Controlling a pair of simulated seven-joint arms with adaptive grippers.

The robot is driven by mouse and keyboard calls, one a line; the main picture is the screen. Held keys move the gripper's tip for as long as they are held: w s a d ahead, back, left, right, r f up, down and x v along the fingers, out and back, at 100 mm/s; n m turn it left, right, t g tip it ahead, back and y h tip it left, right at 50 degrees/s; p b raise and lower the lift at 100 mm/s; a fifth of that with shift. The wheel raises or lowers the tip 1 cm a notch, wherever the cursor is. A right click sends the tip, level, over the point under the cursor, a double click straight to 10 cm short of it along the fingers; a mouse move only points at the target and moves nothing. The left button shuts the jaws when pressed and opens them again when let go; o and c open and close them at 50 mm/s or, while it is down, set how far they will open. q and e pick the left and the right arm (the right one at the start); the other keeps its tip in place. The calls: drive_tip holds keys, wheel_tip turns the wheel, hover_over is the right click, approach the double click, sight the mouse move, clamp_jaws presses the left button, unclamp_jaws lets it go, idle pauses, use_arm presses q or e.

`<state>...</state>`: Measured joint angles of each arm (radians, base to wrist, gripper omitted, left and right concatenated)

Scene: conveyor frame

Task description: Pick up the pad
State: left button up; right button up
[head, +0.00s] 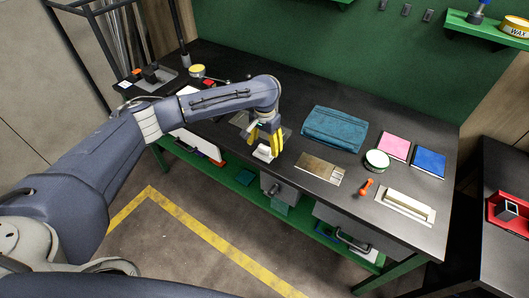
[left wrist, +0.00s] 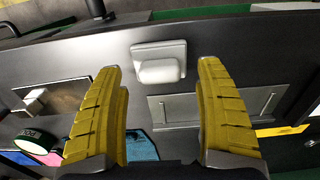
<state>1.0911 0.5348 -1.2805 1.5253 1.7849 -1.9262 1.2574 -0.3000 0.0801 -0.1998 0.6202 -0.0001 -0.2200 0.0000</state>
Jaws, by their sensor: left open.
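A small white pad-like block (head: 263,153) lies near the front edge of the dark workbench. In the left wrist view the white block (left wrist: 162,66) has a rounded part on a flatter base and appears between the yellow fingertips. My left gripper (head: 265,142) points down just above the block, partly covering it in the head view. In the left wrist view the gripper's fingers (left wrist: 161,72) are spread wide with nothing held. I cannot tell whether the fingers reach down beside the block. My right gripper is not in view.
A brown board (head: 318,168), a folded teal cloth (head: 335,128), a green-rimmed tin (head: 377,160), an orange-handled tool (head: 364,187), pink (head: 394,146) and blue (head: 429,162) sheets and a white block-shaped tool (head: 405,206) lie to the right. A grey plate (left wrist: 218,108) lies near the block.

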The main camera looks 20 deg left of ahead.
use_arm(q)
drive_tip(key=shift+f, duration=1.05)
drive_tip(key=c, duration=1.3)
drive_tip(key=shift+c, duration=0.2)
